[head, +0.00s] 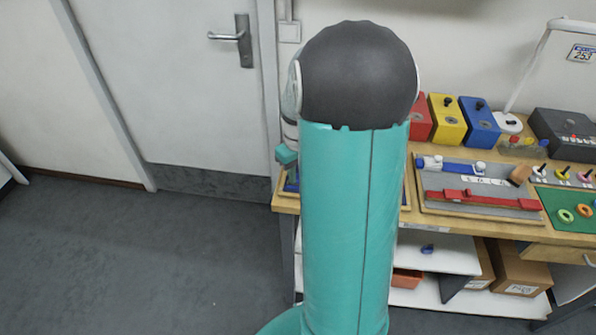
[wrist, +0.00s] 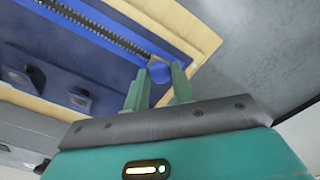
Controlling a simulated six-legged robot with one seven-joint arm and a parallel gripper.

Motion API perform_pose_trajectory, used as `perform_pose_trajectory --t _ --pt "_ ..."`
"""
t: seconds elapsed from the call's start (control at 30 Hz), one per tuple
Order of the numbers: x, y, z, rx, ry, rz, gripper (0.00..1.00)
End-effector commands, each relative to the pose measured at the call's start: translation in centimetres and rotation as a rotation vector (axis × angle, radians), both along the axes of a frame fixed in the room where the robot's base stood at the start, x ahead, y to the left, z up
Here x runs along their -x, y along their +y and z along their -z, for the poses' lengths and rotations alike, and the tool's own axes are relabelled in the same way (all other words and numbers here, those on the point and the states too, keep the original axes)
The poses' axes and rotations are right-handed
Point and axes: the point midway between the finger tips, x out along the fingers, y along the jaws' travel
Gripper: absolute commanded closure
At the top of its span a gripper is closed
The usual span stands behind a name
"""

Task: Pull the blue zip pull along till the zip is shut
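In the wrist view the blue zip pull (wrist: 160,73) is a round knob at the right end of the dark zip (wrist: 100,32). The zip runs to the upper left across a blue panel (wrist: 125,22) on a pale wooden board (wrist: 186,12). In the head view my arm hides the gripper and the pull; a sliver of blue (head: 291,182) shows left of the arm.
On the bench right of my arm stand red, yellow (head: 446,118) and blue boxes, a grey slider board (head: 470,205), a lamp (head: 515,90) and a green mat with rings (head: 572,212). Cartons (head: 515,272) are on the shelf below. The floor (head: 130,260) at left is clear.

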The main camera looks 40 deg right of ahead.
Motion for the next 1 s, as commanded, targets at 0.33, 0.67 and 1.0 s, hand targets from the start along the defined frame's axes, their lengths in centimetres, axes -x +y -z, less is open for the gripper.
perform_pose_trajectory --t 0.33,0.67,1.0 --pt "0.3 -0.3 0.0 0.001 -0.001 0.001 1.0" --pt "4.8 -3.7 0.0 0.002 -0.001 0.007 1.0" --pt "12.2 -9.4 0.0 0.002 -0.001 0.007 1.0"
